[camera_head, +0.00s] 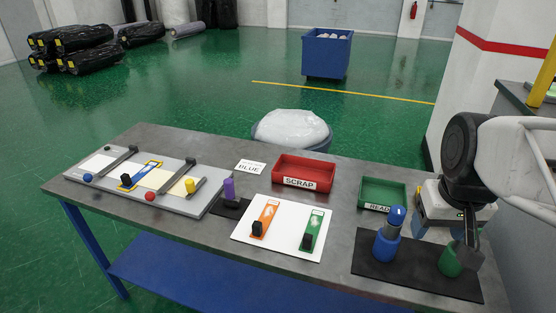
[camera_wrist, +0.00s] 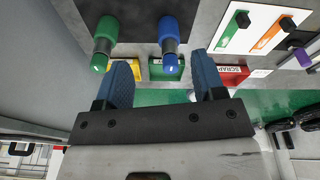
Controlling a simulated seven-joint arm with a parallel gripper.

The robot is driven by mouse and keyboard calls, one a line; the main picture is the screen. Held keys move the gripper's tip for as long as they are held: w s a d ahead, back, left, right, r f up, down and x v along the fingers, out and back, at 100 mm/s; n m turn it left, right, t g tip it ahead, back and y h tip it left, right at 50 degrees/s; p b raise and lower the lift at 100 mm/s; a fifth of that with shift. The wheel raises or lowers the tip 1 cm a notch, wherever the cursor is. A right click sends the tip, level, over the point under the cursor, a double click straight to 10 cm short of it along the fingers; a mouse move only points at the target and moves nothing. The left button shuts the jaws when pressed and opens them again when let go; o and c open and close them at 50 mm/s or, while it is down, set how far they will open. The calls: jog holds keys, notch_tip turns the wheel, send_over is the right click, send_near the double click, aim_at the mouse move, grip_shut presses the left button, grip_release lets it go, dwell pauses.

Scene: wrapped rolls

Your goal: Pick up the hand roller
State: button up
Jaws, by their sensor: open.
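Nothing in view is plainly labelled as the hand roller. A purple upright cylinder (camera_head: 229,188) on a small dark pad, left of the white board, may be it; it also shows at the right edge of the wrist view (camera_wrist: 303,57). A blue-topped item (camera_head: 387,245) and a green one (camera_head: 450,261) stand on a black mat at the table's right end. They also show in the wrist view as blue (camera_wrist: 168,42) and green (camera_wrist: 104,42). My gripper (camera_head: 462,228) is open and empty beside the green item, partly covering it; its blue fingers (camera_wrist: 160,68) are spread apart.
A red SCRAP tray (camera_head: 303,174) and a green tray (camera_head: 383,193) stand behind the mat and white board (camera_head: 282,228). A grey board (camera_head: 150,185) with small knobs and bars fills the table's left. A white-topped drum (camera_head: 291,129) stands behind the table.

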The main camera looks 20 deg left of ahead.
jog(key=w+a+n, duration=0.4)
jog(key=w+a, duration=0.7)
jog(key=n+g, duration=0.2)
jog(key=n, duration=0.7)
send_over(227, 180)
jog(key=f, duration=1.3)
jog(key=shift+d+f, duration=0.15)
jog(key=shift+d, duration=0.15)
jog(key=shift+a+f, duration=0.15)
jog(key=shift+a, duration=0.1)
jog(key=shift+f, duration=1.3)
jog(key=shift+f, duration=0.15)
